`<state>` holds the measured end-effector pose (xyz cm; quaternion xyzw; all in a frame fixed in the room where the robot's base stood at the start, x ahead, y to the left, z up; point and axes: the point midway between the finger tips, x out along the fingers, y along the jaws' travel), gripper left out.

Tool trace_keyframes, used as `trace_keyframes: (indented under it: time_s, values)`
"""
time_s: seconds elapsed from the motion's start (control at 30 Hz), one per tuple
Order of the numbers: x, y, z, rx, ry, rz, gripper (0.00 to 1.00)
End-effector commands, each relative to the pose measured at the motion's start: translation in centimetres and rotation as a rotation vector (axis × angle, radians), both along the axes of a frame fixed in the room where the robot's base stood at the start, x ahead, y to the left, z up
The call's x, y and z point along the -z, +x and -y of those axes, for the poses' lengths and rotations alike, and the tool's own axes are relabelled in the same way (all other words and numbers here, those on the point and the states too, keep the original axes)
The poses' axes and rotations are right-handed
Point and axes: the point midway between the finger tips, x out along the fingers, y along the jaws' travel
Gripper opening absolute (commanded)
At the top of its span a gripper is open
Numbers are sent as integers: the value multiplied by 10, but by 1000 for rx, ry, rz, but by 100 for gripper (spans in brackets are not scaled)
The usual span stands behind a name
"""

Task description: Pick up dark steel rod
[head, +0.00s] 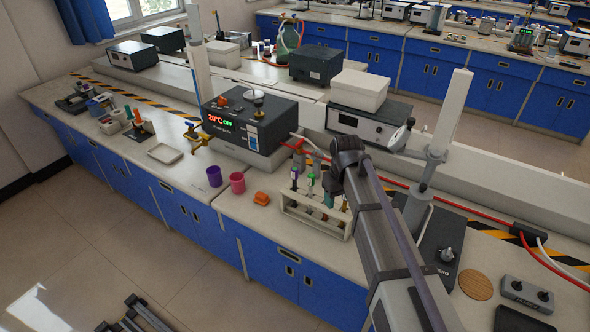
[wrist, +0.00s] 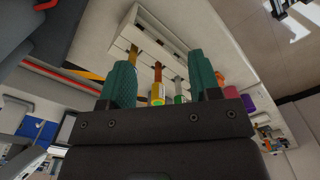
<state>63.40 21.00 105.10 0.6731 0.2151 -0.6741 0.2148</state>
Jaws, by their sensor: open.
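A pale rack (head: 312,216) stands on the bench below my gripper and holds several upright slim items. It also shows in the wrist view (wrist: 122,42). There, a yellow-brown item (wrist: 157,76) and a greyish item with a green end (wrist: 180,88) appear between my fingers as seen from the wrist. My gripper (wrist: 163,84) has teal fingers set wide apart, with nothing clasped. In the head view, my gripper (head: 329,188) is at the rack's right part, partly hidden by my arm. I cannot tell which item is the dark steel rod.
A red hose (head: 455,204) runs along the right. Bare bench lies in front of the pale tray (head: 165,153).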

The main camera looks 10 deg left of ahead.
Motion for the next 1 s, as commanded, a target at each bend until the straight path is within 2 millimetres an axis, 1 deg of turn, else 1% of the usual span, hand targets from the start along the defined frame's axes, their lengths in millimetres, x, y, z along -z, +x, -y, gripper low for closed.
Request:
trace_keyframes:
  time_s: [0.03,0.07,0.1,0.13,0.17,0.2,0.23,0.3,0.4,0.5,0.57,0.8,0.87,1.0]
  values:
    - [-34,56,-63,-186,0,0,57]
    - [-40,77,-93,-308,1,-1,57]
    - [-46,102,-130,-474,1,-1,57]
    - [-48,120,-153,-598,1,-1,57]
    - [-46,133,-166,-705,1,-1,57]
    - [-40,147,-172,-818,1,-1,57]
    - [-38,152,-173,-890,2,-2,57]
    - [-37,149,-170,-1021,3,-2,57]
    - [-37,146,-168,-1112,3,-2,57]
    - [-35,146,-168,-1126,3,-2,57]
    - [-29,146,-168,-1124,3,-1,57]
    - [20,146,-167,-1121,3,-1,57]
    - [24,146,-167,-1121,3,-1,57]
    - [23,146,-167,-1120,3,-1,57]
